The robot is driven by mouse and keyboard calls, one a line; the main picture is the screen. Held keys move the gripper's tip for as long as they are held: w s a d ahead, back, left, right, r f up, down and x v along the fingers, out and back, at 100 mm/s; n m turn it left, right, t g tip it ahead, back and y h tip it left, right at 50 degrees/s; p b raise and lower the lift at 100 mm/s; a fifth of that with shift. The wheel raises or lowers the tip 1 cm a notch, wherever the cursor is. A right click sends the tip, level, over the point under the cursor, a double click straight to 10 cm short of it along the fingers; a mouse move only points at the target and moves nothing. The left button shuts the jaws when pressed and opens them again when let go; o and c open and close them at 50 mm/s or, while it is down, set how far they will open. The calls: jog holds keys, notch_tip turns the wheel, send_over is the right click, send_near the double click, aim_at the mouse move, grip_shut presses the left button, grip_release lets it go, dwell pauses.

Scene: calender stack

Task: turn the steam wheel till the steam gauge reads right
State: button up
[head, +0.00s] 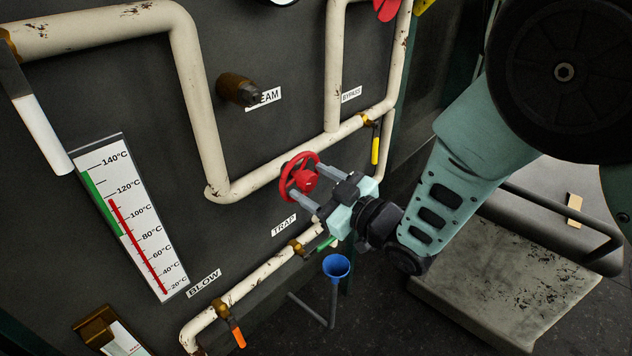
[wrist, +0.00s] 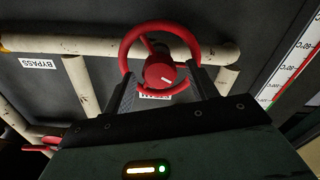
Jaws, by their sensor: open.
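A red handwheel (head: 300,177) with a round hub is in front of the pipes; what it is mounted on is hidden. My gripper (head: 317,188) is open, its fingers reaching to the wheel. In the wrist view the wheel (wrist: 160,75) lies at and between the fingertips; I cannot tell whether they touch it. A bronze stub (head: 238,90) sticks out beside the partly covered "STEAM" label (head: 266,98). A tall thermometer gauge (head: 145,210) has its red column top a little under 120°C, beside the green band. I see no name on it.
Cream pipes (head: 275,170) run across the dark panel. A blue funnel (head: 336,265) stands below my gripper. Yellow (head: 375,150) and orange (head: 238,337) lever handles hang from pipes. A second red wheel (head: 387,8) is at the top. A grey platform (head: 500,290) is right.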

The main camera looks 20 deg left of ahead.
jog(key=c, duration=1)
jog(key=m+b, duration=0.2)
jog(key=b, duration=0.1)
jog(key=shift+w+d+f, duration=0.1)
jog(key=shift+w+f, duration=0.05)
jog(key=shift+f, duration=0.1)
jog(key=shift+m+b, duration=0.9)
jog(key=shift+b, duration=0.2)
jog(key=shift+r+m+b, duration=0.25)
jog(key=shift+m+b, duration=0.05)
jog(key=shift+m, duration=0.3)
jog(key=o, duration=1)
